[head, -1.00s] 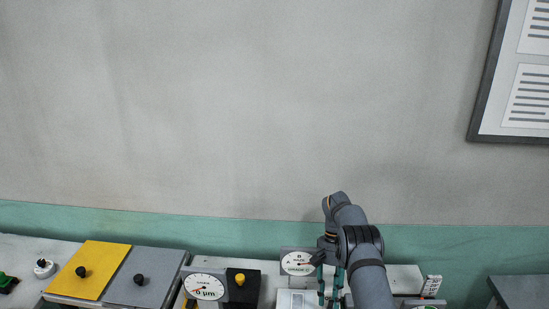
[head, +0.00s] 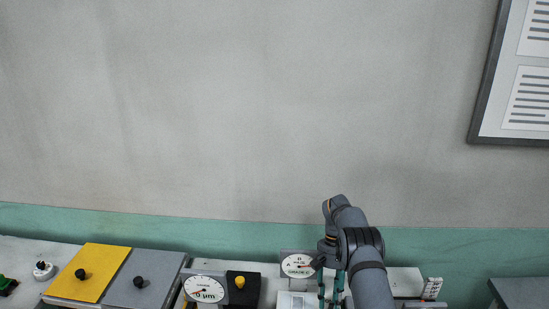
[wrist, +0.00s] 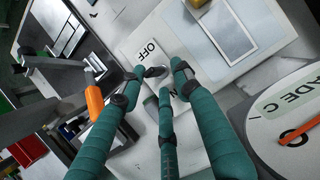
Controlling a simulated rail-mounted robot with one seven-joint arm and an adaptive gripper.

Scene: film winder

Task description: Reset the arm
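My gripper (wrist: 159,76) has teal fingers with dark joints. In the wrist view its fingertips are apart, and I see nothing held between them. They hover over a pale panel with an OFF label (wrist: 149,51) and a small grey switch knob (wrist: 156,72); whether they touch the knob I cannot tell. In the head view my arm (head: 352,240) reaches down at the lower right. The teal fingers (head: 330,288) point down in front of the panel, their tips cut off by the frame edge.
A round dial (head: 298,265) stands left of my gripper; another dial (head: 205,288) is farther left. An orange lever (wrist: 95,103) lies close to the fingers.

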